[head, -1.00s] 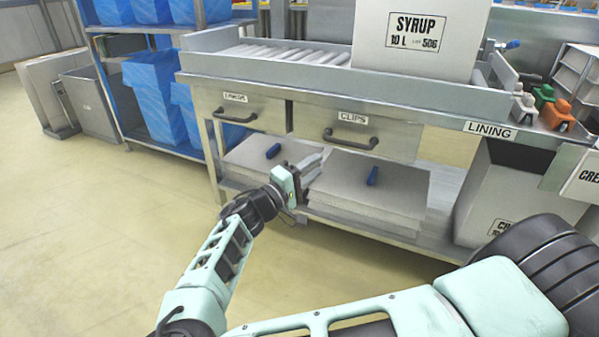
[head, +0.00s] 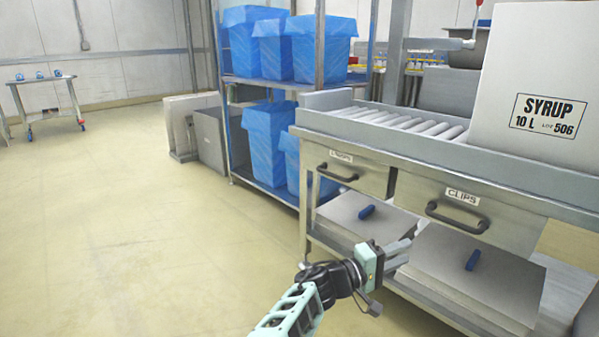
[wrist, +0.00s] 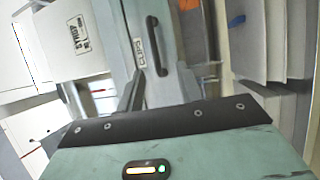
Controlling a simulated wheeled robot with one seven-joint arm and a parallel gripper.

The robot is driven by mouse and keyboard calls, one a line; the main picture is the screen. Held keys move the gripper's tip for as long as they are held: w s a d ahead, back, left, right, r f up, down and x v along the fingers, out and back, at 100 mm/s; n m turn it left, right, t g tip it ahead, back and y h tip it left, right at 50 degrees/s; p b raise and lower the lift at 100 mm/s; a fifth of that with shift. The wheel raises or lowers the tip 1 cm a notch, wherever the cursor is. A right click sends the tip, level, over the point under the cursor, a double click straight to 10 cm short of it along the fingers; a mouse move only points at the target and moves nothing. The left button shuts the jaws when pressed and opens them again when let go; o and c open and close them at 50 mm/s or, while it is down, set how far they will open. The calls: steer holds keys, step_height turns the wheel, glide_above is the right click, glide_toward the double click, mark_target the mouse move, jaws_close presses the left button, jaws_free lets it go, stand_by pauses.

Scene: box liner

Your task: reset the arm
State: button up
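My gripper (head: 403,250) is at the end of my outstretched arm, low in front of the bench, near the gap between the two stacks on the lower shelf. In the wrist view my gripper (wrist: 160,72) is open, with its two fingers apart and nothing between them. The clips drawer (head: 468,208) is shut, and its dark handle (head: 457,217) is to the upper right of my gripper. In the wrist view the clips drawer (wrist: 146,30) and its handle (wrist: 154,45) lie beyond the fingers. I cannot tell whether the fingertips touch anything.
A second drawer (head: 345,170) is shut. A syrup box (head: 540,80) stands on the roller bench (head: 390,125). Blue-lined bins (head: 268,145) fill a rack.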

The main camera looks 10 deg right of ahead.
steer(key=s+f+g+y, duration=0.8)
steer(key=s+f+y, duration=0.1)
steer(key=s, duration=0.5)
steer(key=s+a+r+n+y, duration=0.2)
steer(key=s+a+r+y, duration=0.6)
steer(key=a, duration=0.4)
steer(key=s+a+r+n+t+y, duration=0.1)
steer(key=s+r+n+t, duration=0.15)
steer(key=r, duration=0.35)
steer(key=s+a+r+n+t+y, duration=0.1)
steer(key=s+r+y, duration=0.1)
steer(key=s+r, duration=0.3)
step_height(320, 180, up, 37)
steer(key=p, duration=3.6)
steer(key=shift+w+a, duration=0.15)
steer(key=shift+w, duration=0.2)
